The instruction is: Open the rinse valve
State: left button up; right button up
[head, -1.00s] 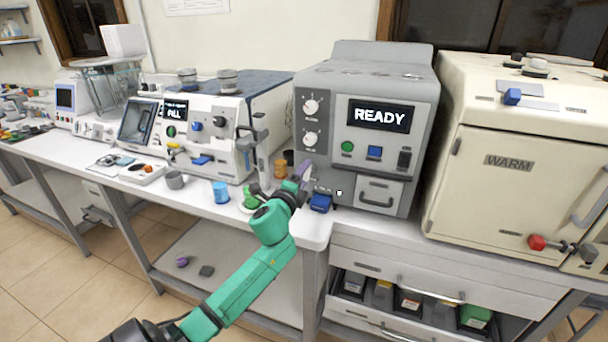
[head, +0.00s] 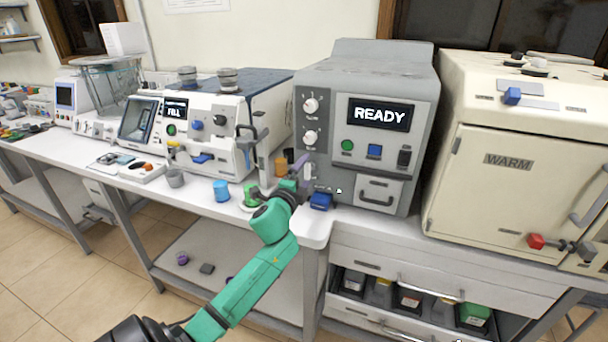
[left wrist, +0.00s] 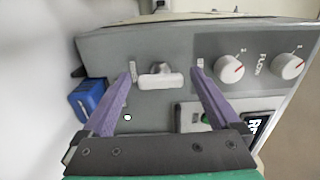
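A pale valve handle (left wrist: 160,78) on the front of the grey READY machine (head: 322,165) shows in the left wrist view. It lies crosswise on a round stem; the small label beside it is too small to read. My left gripper (left wrist: 161,73) is open, with one purple finger on each side of the handle and gaps showing on both sides. In the head view my left gripper (head: 297,176) is at the machine's lower left front and hides the handle. My right gripper is not in view.
Two white dials (left wrist: 230,69) sit beside the handle on the same panel. A blue part (head: 320,201) is low on the machine, close to my gripper. An orange bottle (head: 281,166) and a blue cup (head: 221,190) stand left on the bench.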

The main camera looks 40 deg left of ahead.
pick_arm(q)
jog(key=b+v, duration=0.2)
jog(key=v, duration=1.2)
jog(key=shift+s, duration=0.25)
jog(key=shift+d, duration=0.15)
